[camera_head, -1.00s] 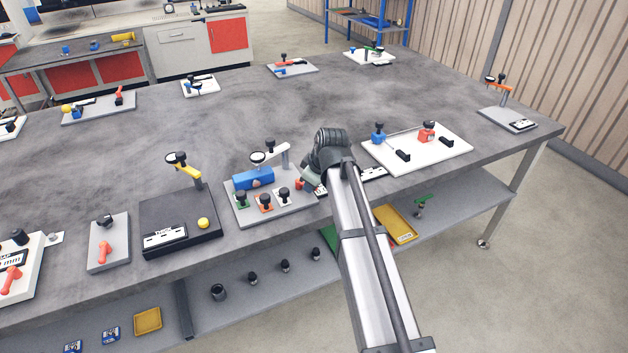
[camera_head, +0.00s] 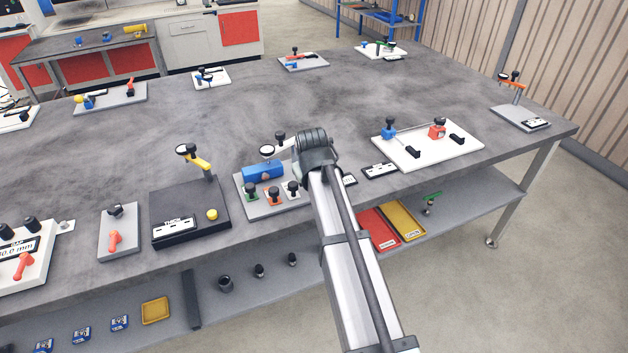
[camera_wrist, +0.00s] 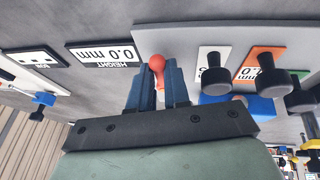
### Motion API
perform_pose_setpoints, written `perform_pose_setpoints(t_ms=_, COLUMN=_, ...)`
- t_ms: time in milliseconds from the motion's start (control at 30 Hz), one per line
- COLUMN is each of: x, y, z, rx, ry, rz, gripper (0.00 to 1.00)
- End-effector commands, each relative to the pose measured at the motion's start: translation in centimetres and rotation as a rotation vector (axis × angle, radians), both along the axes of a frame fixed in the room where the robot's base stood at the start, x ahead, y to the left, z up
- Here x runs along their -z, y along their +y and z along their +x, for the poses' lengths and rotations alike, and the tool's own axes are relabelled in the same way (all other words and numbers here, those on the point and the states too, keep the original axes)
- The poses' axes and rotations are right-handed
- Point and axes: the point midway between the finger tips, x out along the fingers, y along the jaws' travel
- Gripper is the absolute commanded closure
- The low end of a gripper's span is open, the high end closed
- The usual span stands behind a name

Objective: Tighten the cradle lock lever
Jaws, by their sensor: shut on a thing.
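In the wrist view my gripper (camera_wrist: 157,80) is shut on a red, round-ended lever (camera_wrist: 156,64), the cradle lock lever. Its rounded end shows between the two blue fingers; the rest is hidden. In the head view my gripper's wrist (camera_head: 315,152) covers the right side of the grey fixture plate (camera_head: 252,211), and the fingers and the lever are hidden. The plate bears a blue block (camera_head: 263,171), a white arm with a black-rimmed round end (camera_head: 267,150), and black knobs (camera_head: 272,188) on coloured tags along its front.
A label reading HEIGHT 0.0 mm (camera_wrist: 103,53) lies beside the plate in the wrist view. Left of the plate stands a dark fixture (camera_head: 187,215) with a yellow lever. Right is a white plate (camera_head: 428,152) with blue and red parts.

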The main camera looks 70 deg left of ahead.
Motion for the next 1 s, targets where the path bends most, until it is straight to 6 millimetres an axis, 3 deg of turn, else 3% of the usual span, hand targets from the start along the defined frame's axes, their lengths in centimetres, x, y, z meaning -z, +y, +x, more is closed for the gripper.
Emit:
perform_pose_setpoints(t_ms=333, x=0.06, y=-0.02, z=-0.01, rx=0.003, ry=0.001, rz=-0.001, gripper=1.0)
perform_pose_setpoints(t_ms=367, x=0.06, y=-0.02, z=-0.01, rx=0.003, ry=0.001, rz=-0.001, gripper=0.82)
perform_pose_setpoints(t_ms=633, x=0.03, y=-0.01, z=-0.01, rx=0.002, ry=0.001, rz=-0.001, gripper=0.58)
perform_pose_setpoints(t_ms=1000, x=-0.65, y=-0.31, z=-0.16, rx=0.002, ry=0.001, rz=-0.001, gripper=0.58)
